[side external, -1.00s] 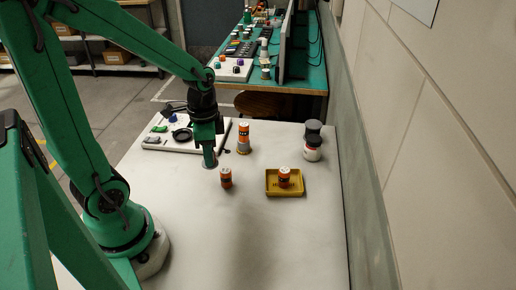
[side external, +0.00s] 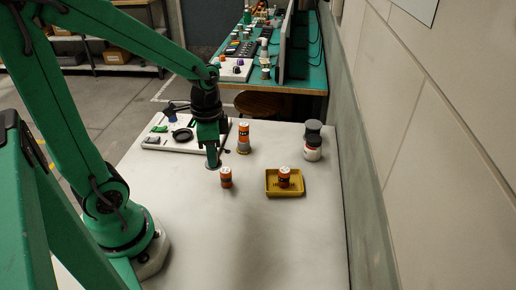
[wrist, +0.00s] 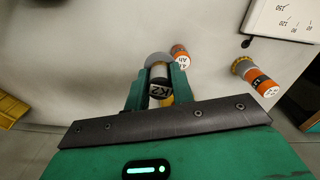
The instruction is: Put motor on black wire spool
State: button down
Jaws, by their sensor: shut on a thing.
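In the side view my gripper (side external: 213,162) is low over the white table, and the held thing is mostly hidden there. I cannot tell how the two meet.
A small orange cylinder (side external: 226,178) stands close right of my gripper. A taller orange-and-grey cylinder (side external: 244,138) stands behind. A yellow tray (side external: 271,190) holds another orange cylinder (side external: 284,178). A white board (side external: 157,144) with a black disc lies back left. The front table is clear.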

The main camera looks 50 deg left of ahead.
jog(key=shift+w, duration=0.15)
jog(key=w+a+r, duration=0.1)
jog(key=w+r, duration=0.2)
jog(key=w, duration=0.7)
jog(key=w+a+r, duration=0.1)
jog(key=w+r, duration=0.2)
jog(key=w, duration=0.7)
jog(key=n, duration=0.2)
send_over(313, 124)
jog(key=shift+f, duration=0.35)
jog(key=shift+f, duration=0.1)
jog(key=shift+w+f, duration=0.1)
jog(key=shift+f, duration=2.95)
jog(key=shift+f, duration=0.1)
jog(key=shift+f, duration=1.75)
